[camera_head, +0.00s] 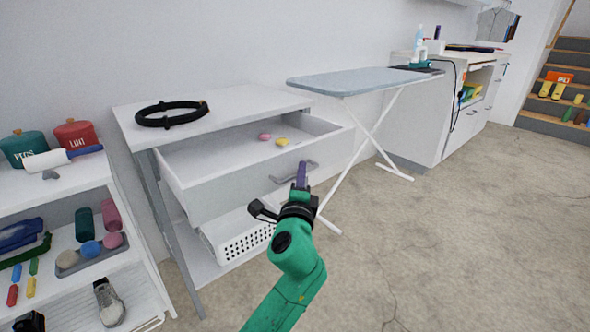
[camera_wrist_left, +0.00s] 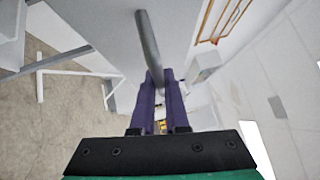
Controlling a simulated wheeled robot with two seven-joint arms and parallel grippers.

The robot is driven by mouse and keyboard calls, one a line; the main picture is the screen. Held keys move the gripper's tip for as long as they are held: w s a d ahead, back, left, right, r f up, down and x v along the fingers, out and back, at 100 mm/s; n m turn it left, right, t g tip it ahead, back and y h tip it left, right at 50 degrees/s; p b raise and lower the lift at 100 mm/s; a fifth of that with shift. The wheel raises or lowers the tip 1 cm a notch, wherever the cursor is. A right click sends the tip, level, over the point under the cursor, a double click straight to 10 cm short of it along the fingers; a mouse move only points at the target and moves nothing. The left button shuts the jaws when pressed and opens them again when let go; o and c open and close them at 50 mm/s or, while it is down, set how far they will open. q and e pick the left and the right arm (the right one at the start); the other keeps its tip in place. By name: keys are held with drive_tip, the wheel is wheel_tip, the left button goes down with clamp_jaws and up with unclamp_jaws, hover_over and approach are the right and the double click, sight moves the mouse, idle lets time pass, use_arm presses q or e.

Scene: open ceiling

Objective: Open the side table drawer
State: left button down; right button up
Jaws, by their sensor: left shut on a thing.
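The white side table (camera_head: 222,103) stands against the wall, and its drawer (camera_head: 225,195) is pulled well out. A small pink item (camera_head: 264,137) and a small yellow item (camera_head: 282,141) lie inside. The grey bar handle (camera_head: 312,165) is on the drawer front; it also shows in the left wrist view (camera_wrist_left: 148,45). My left gripper (camera_head: 301,176) is at the handle, its purple fingers (camera_wrist_left: 160,92) shut on the bar. The fingers hide part of the handle. My right gripper is not in view.
A black ring-shaped item (camera_head: 172,114) lies on the tabletop, and a white basket (camera_head: 240,240) sits below the drawer. A shelf rack (camera_head: 60,190) stands at left. An ironing board (camera_head: 350,80) stands close at right. The floor in front is clear.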

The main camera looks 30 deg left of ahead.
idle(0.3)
use_arm(q)
drive_tip(key=c, duration=0.9)
unclamp_jaws()
drive_tip(key=b+v, duration=0.1)
drive_tip(key=v, duration=1.3)
drive_tip(key=shift+s+d, duration=0.1)
drive_tip(key=shift+s, duration=0.2)
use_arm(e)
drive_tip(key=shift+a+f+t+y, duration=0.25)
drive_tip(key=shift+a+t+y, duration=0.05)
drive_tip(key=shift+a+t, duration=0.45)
